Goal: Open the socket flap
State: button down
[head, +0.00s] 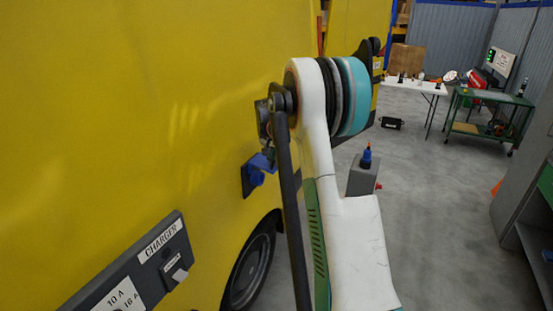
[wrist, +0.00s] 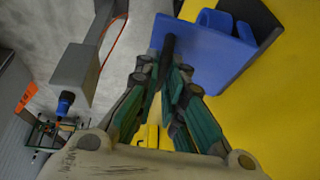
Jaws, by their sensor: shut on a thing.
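The blue socket (head: 257,178) sits on a dark plate (head: 247,186) on the yellow vehicle side in the head view. Its blue flap (head: 262,162) sticks out above the socket, tilted away from the wall. In the wrist view the flap (wrist: 205,50) is a flat blue plate ahead of my fingers, with the dark mount behind it at upper right. My gripper (wrist: 166,75) has its green fingers closed together on a dark tab (wrist: 168,46) at the flap's edge. In the head view my arm hides most of the gripper.
A grey charger panel (head: 150,265) is on the yellow side at lower left, above and left of a wheel (head: 253,262). A grey box with a blue plug (head: 366,158) stands right of my arm. A white table (head: 412,86) and green cart (head: 487,115) stand far back; the floor between is mostly clear.

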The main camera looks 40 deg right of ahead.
jog(key=shift+w, duration=0.1)
jog(key=c, duration=1.7)
grip_release()
jog(key=shift+w+a, duration=0.1)
jog(key=shift+w, duration=0.05)
jog(key=v, duration=1.2)
